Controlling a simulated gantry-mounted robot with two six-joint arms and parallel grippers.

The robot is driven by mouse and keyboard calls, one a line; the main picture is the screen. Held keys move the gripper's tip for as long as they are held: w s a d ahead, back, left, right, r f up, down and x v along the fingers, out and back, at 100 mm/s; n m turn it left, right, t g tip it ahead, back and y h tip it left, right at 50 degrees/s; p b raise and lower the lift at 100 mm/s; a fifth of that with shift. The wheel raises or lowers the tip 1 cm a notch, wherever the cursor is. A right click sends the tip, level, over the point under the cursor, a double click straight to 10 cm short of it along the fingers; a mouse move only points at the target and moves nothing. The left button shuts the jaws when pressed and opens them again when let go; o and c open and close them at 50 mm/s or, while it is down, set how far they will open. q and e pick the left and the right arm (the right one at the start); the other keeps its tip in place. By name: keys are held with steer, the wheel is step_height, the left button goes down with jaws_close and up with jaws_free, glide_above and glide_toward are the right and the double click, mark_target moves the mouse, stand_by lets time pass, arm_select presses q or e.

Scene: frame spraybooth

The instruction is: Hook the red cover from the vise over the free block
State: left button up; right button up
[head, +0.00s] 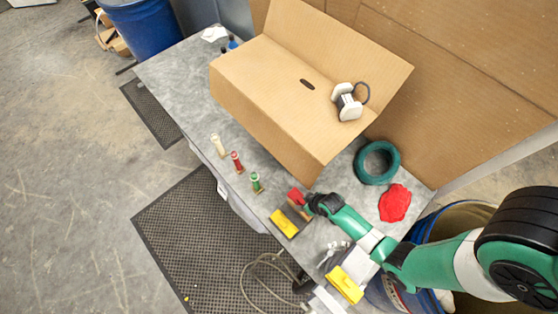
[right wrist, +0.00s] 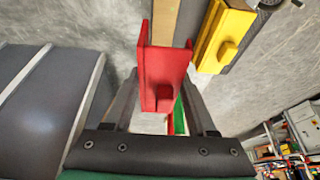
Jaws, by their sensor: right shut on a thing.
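The red cover (head: 296,196) is at my right gripper (head: 307,205), near the table's front edge. In the right wrist view the U-shaped red cover (right wrist: 163,78) sits between the two dark fingers of my right gripper (right wrist: 165,100), which is shut on it. A bare wooden block (right wrist: 166,22) shows just beyond the cover, in line with it; a brown piece, probably this block (head: 302,212), shows below the cover in the head view. I cannot tell whether the cover touches the block. My left gripper is not in view.
A yellow cover (head: 284,222) stands close beside the red one. Another yellow piece (head: 345,285) is nearer the lower edge. A large cardboard box (head: 270,100) stands behind the gripper. A teal ring (head: 377,162) and a red cloth (head: 395,203) lie to the right.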

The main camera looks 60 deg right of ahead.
steer(key=shift+d, duration=0.1)
steer(key=shift+s, duration=0.25)
steer(key=shift+f, duration=0.15)
step_height(320, 180, down, 4)
steer(key=b, duration=0.3)
steer(key=shift+w, duration=0.1)
steer(key=shift+r, duration=0.2)
stand_by(0.8)
steer(key=shift+f+b, duration=2.25)
steer(key=shift+f, duration=0.2)
steer(key=o, duration=1.5)
steer(key=shift+c, duration=0.2)
